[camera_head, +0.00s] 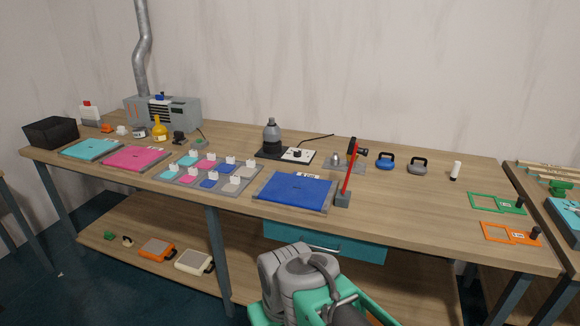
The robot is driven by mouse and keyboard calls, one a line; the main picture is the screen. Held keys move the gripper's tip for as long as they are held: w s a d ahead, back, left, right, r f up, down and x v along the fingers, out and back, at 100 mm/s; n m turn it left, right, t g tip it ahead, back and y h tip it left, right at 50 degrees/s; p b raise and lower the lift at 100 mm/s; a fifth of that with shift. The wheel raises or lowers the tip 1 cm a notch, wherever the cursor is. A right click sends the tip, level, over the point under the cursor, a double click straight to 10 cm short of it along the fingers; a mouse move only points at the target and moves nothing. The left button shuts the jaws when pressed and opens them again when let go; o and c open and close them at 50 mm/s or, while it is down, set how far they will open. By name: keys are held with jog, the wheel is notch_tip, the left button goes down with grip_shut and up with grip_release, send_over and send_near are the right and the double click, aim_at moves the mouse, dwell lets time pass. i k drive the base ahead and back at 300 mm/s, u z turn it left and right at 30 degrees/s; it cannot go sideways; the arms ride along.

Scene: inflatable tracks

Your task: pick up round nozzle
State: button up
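I cannot tell for sure which thing is the round nozzle. A small silver cone-shaped piece (335,158) sits on a grey plate (352,170) at the back of the workbench (420,205), right of the middle; it may be the nozzle, but it is too small to tell. Part of my arm, grey and teal, fills the bottom middle of the view, in front of the bench and well apart from that piece. My gripper's fingers do not show.
A red upright tool (348,175) on a grey base stands just in front of the plate. A blue mat (295,190) lies to its left. Blue (385,162) and grey (417,166) handled pieces stand to the right.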

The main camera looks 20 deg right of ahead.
aim_at(335, 158)
jog(key=u, duration=0.9)
jog(key=i, duration=1)
jog(key=z, duration=1.3)
jog(key=i, duration=0.65)
jog(key=z, duration=0.65)
jog(key=i, duration=0.45)
jog(key=u, duration=0.1)
